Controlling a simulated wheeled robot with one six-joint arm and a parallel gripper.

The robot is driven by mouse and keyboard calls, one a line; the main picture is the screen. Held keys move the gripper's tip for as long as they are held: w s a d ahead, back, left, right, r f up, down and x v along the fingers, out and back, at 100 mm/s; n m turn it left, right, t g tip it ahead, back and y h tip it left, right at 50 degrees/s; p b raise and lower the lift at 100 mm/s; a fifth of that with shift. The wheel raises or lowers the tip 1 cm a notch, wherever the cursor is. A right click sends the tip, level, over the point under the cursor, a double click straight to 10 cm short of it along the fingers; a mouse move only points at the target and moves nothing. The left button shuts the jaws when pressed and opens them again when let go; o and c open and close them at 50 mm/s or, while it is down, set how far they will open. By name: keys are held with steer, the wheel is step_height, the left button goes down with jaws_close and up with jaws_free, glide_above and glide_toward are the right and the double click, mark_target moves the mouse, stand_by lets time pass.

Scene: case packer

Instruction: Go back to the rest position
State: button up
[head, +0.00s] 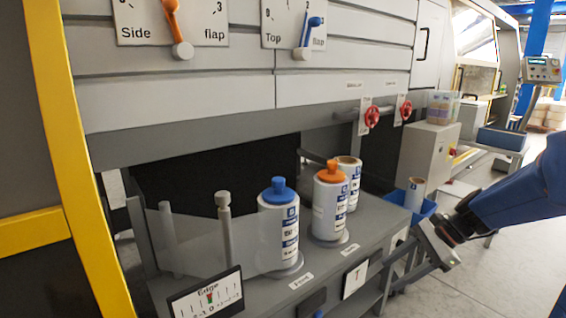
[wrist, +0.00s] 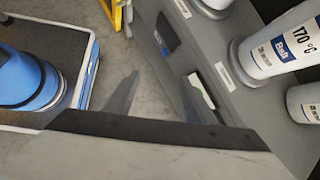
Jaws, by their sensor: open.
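My gripper (head: 432,258) is at the lower right of the head view, at the end of my blue arm, beside the right end of the grey bench (head: 362,240). In the wrist view its two grey fingers (wrist: 157,95) stand apart with nothing between them. The bench carries a white bottle with a blue cap (head: 278,225) and a white bottle with an orange cap (head: 329,205). A labelled roll (head: 350,180) stands behind the orange-capped one. My gripper is apart from all of these.
A blue bin (head: 427,207) holding a white roll (head: 415,192) is just behind my gripper. Side (head: 176,30) and top (head: 308,35) flap levers are on the machine front. Two red handwheels (head: 372,117) are farther right. Open floor (head: 505,265) lies at the right.

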steer(key=s+r+n+t+h, duration=0.1)
steer(key=s+n+h, duration=0.3)
steer(key=s+n, duration=0.4)
steer(key=s+a+r+n+t+h, duration=0.1)
steer(key=s+r+n+t+h, duration=0.1)
steer(key=s+n, duration=0.7)
steer(key=shift+s+a+r+h, duration=0.2)
steer(key=shift+s+r+h, duration=0.55)
steer(key=shift+s, duration=0.85)
steer(key=shift+f, duration=0.2)
